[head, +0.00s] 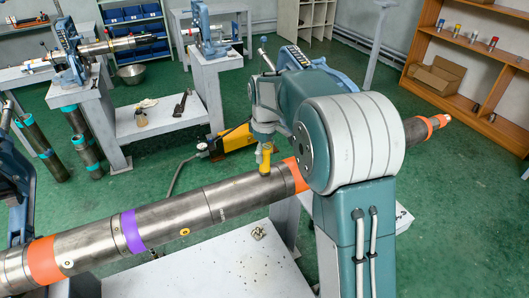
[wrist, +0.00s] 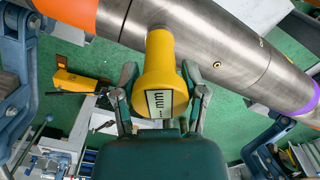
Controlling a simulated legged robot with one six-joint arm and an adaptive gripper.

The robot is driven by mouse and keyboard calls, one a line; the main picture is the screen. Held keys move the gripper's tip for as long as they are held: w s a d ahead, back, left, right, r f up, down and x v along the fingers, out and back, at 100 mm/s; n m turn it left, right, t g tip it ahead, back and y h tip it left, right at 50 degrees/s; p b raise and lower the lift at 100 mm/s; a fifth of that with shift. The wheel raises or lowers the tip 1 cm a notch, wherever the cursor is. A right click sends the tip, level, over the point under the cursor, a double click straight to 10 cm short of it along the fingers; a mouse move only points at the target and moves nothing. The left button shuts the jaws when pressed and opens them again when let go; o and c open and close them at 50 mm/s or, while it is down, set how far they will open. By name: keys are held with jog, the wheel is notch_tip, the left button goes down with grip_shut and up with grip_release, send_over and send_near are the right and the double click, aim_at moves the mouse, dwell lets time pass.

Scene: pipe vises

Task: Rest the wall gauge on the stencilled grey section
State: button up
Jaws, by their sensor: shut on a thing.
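The wall gauge (wrist: 160,75) is yellow with a small display reading "mm". My gripper (wrist: 160,92) is shut on it, one finger on each side. In the head view the gauge (head: 265,158) points down, its lower end at the top of the steel pipe, left of the orange band (head: 296,174). I cannot tell if it touches. The grey section (head: 236,199) lies between that orange band and the purple band (head: 132,231). Faint small dark marks, perhaps the stencil, show on it left of the gauge. In the wrist view the pipe (wrist: 212,52) runs behind the gauge.
A white table (head: 205,262) stands under the pipe, with a small metal part (head: 258,233) on it. A yellow tool (head: 233,139) with a hose lies on the green floor behind. A blue vise (head: 20,180) stands at the left. Shelves (head: 470,60) stand at the back right.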

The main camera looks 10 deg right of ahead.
jog(key=shift+f, duration=0.35)
dwell(0.7)
jog(key=shift+r, duration=3.55)
